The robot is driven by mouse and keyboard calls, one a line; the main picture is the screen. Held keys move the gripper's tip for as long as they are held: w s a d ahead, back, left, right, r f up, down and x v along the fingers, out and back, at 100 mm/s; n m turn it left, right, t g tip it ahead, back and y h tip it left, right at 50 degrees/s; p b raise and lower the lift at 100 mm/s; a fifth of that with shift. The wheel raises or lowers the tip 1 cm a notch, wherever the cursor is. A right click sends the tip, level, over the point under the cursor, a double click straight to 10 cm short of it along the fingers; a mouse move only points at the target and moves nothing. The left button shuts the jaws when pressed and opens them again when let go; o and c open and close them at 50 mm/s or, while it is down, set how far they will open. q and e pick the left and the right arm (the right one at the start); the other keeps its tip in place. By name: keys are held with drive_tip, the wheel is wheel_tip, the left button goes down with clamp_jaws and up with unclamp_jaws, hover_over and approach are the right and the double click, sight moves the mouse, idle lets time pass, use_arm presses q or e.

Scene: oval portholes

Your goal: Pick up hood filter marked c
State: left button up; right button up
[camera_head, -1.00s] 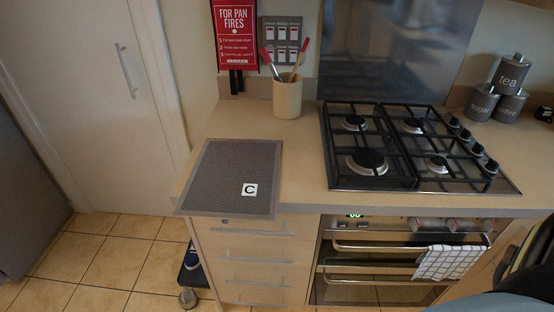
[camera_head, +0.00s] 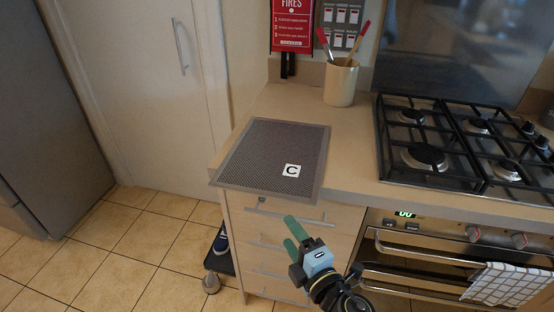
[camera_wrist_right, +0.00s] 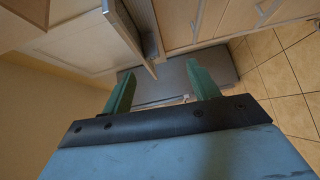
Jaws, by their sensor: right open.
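The hood filter (camera_head: 262,150) is a flat grey mesh panel with a pale rim and a white label (camera_head: 291,170) marked C. It lies flat on the left end of the counter, its front edge at or slightly over the counter's front edge. My right gripper (camera_head: 288,231), with green fingers, is open and empty. It is in front of the drawers, below and apart from the filter's front edge in the head view. In the right wrist view its two fingers (camera_wrist_right: 160,72) stand apart with nothing between them; I cannot surely identify the filter there. My left gripper is not in view.
A black gas hob (camera_head: 460,145) is right of the filter, above an oven (camera_head: 430,250) with a checked towel (camera_head: 508,284). A utensil pot (camera_head: 340,83) stands behind. Drawers (camera_head: 268,245) are below the counter. Tiled floor (camera_head: 140,235) is open at left.

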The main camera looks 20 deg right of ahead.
sight(264, 190)
drive_tip(key=shift+t, duration=0.3)
drive_tip(key=w, duration=0.4)
drive_tip(key=w+a+r, duration=0.1)
drive_tip(key=w, duration=0.3)
drive_tip(key=w+a+p, duration=0.1)
drive_tip(key=w, duration=0.3)
drive_tip(key=shift+w+r, duration=0.2)
drive_tip(key=shift+r, duration=0.2)
drive_tip(key=shift+w, duration=0.3)
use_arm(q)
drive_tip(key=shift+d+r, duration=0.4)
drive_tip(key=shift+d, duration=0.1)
use_arm(e)
drive_tip(key=c, duration=1.3)
drive_tip(key=shift+o, duration=0.2)
wheel_tip(264, 190, up, 9)
drive_tip(key=p, duration=0.5)
drive_tip(key=shift+r, duration=0.6)
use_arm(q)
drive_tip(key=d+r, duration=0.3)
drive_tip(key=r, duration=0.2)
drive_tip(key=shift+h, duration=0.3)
